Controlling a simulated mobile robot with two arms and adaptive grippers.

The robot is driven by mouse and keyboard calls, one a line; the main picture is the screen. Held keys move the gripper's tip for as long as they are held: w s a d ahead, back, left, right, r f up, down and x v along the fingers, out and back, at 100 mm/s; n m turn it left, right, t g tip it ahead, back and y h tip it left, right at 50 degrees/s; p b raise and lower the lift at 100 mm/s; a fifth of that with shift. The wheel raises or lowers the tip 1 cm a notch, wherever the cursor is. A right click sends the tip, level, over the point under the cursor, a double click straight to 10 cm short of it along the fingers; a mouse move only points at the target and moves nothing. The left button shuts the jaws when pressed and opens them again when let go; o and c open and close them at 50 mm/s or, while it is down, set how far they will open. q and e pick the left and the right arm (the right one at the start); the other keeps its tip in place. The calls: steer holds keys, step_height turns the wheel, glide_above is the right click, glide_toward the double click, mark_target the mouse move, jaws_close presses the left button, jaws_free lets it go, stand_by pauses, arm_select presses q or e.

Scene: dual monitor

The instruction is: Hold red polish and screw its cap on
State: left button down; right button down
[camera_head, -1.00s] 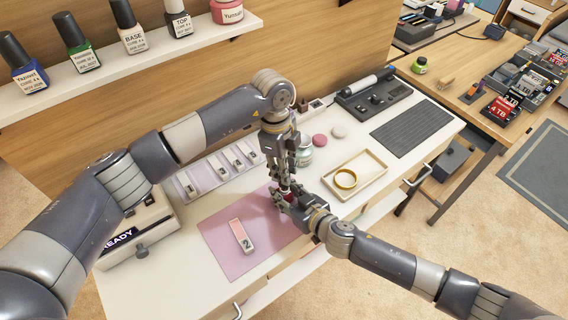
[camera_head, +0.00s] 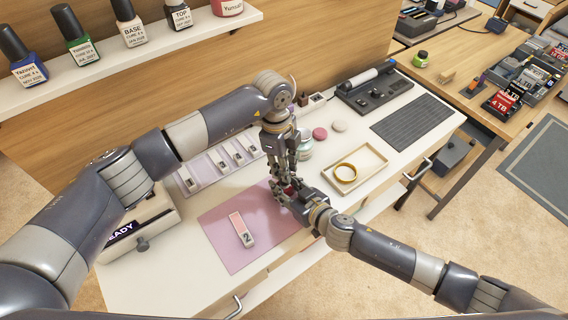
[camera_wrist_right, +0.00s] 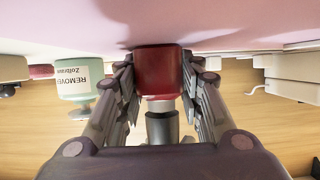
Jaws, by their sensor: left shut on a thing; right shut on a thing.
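The red polish bottle (camera_wrist_right: 157,72) is held upright between the fingers of my right gripper (camera_wrist_right: 160,80), just above the pink mat (camera_head: 240,215). In the right wrist view, which is upside down, its pale neck meets or nearly meets a dark grey cap (camera_wrist_right: 162,127); I cannot tell whether they are threaded. My left gripper (camera_head: 284,178) points down from above, shut on the cap, directly over my right gripper (camera_head: 286,192). In the head view the fingers hide most of the bottle and cap.
A nail strip marked 2 (camera_head: 241,229) lies on the mat. A tray with a gold ring (camera_head: 345,173) stands to the right. A remover bottle (camera_wrist_right: 80,82) stands nearby.

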arm_select(q)
steer(key=shift+f, duration=0.6)
stand_by(0.4)
